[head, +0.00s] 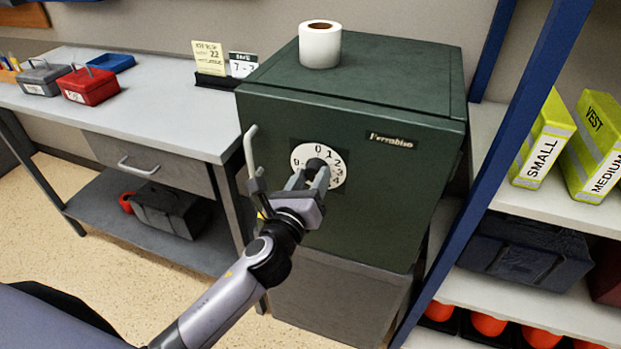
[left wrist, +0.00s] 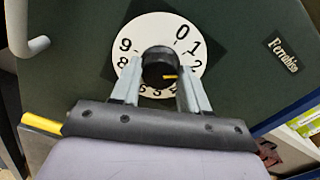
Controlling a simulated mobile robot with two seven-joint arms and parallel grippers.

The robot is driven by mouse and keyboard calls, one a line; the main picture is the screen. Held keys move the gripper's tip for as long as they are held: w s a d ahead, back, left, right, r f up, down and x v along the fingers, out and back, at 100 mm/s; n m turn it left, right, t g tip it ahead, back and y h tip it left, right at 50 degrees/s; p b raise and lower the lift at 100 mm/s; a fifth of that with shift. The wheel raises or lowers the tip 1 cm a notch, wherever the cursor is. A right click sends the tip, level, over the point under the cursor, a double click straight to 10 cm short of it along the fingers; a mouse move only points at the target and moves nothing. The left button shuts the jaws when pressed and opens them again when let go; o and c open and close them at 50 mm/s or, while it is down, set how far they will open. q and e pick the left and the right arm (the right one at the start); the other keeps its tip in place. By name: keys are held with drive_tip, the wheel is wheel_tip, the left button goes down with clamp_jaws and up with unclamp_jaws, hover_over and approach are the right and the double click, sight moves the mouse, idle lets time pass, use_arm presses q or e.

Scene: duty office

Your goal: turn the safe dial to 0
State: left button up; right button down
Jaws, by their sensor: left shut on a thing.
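The safe (head: 380,180) is a dark green box with a white round dial plate (head: 335,153) on its front. Black digits run around the plate, with 0 at the top in the head view. My left gripper (head: 308,172) is shut on the black dial knob (left wrist: 157,60) in the middle of the plate. The fingers hide part of the lower digits. The safe door appears closed. My right gripper is not in view.
A grey handle (head: 250,158) stands out just left of the dial. A paper roll (head: 320,45) is on top of the safe. A desk (head: 150,110) with a red box (head: 88,86) is at left. A blue-framed shelf (head: 515,135) stands close at right.

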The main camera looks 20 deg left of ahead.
use_arm(q)
drive_tip(key=n, duration=0.5)
drive_tip(key=shift+f+n, duration=0.1)
drive_tip(key=shift+n, duration=0.2)
drive_tip(key=n, duration=0.5)
drive_tip(key=shift+n+b, duration=0.3)
drive_tip(key=o, duration=1.1)
drive_tip(key=shift+c, duration=0.2)
drive_tip(key=shift+s, duration=0.1)
drive_tip(key=s, duration=0.7)
drive_tip(key=shift+a+b, duration=0.2)
drive_tip(key=shift+b, duration=0.1)
